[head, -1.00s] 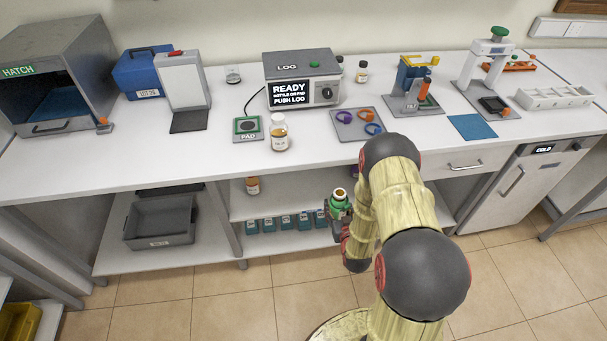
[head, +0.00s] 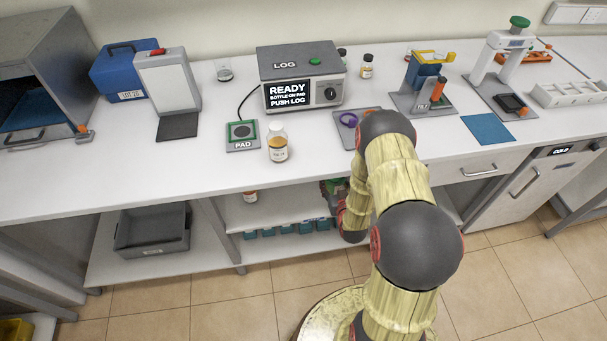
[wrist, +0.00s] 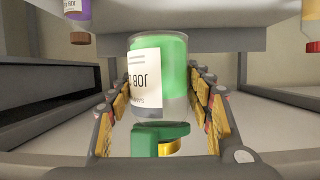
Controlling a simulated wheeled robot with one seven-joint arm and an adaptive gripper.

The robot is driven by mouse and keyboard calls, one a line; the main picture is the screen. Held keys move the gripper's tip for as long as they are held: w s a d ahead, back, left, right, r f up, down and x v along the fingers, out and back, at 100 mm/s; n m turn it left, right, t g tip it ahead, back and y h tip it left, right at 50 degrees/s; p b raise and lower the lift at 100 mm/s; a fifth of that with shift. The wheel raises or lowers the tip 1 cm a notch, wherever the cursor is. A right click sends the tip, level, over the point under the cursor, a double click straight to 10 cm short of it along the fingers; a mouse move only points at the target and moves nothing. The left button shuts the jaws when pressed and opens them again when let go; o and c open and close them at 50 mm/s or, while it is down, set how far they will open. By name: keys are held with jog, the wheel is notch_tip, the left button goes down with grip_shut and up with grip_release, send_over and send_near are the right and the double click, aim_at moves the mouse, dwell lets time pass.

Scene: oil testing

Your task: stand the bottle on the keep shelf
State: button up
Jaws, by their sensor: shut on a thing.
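My gripper (wrist: 160,115) is shut on a bottle (wrist: 175,65) of green liquid with a white label. The label reads upside down in the wrist view, and a green cap (wrist: 160,137) shows low in that picture. In the head view my gripper (head: 335,188) is under the counter's front edge, at the upper under-counter shelf (head: 290,212). The held bottle is mostly hidden there by the counter and my arm. I cannot tell whether the bottle touches the shelf.
A grey bin (head: 153,230) sits further left. The counter above holds an amber bottle (head: 277,145) beside the pad (head: 242,133) and the log box (head: 302,80).

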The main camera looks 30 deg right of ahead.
jog(key=w+a+f+b, duration=0.1)
jog(key=w+a+f, duration=0.1)
jog(key=w+f, duration=0.1)
jog(key=w+a+f+b, duration=0.1)
jog(key=w+f+b, duration=0.1)
jog(key=w+f, duration=0.1)
jog(key=w+a+f+b, duration=0.1)
jog(key=w+a+f, duration=0.1)
jog(key=w, duration=0.3)
jog(key=shift+w+a+f, duration=0.3)
jog(key=shift+f, duration=0.2)
jog(key=shift+w+f+b, duration=0.2)
jog(key=shift+f+b, duration=0.8)
jog(key=shift+f, duration=0.75)
jog(key=shift+a+f, duration=0.1)
jog(key=shift+f, duration=0.1)
jog(key=o, duration=1.6)
jog(key=shift+s, duration=0.1)
jog(key=shift+c, duration=0.2)
jog(key=shift+r, duration=0.1)
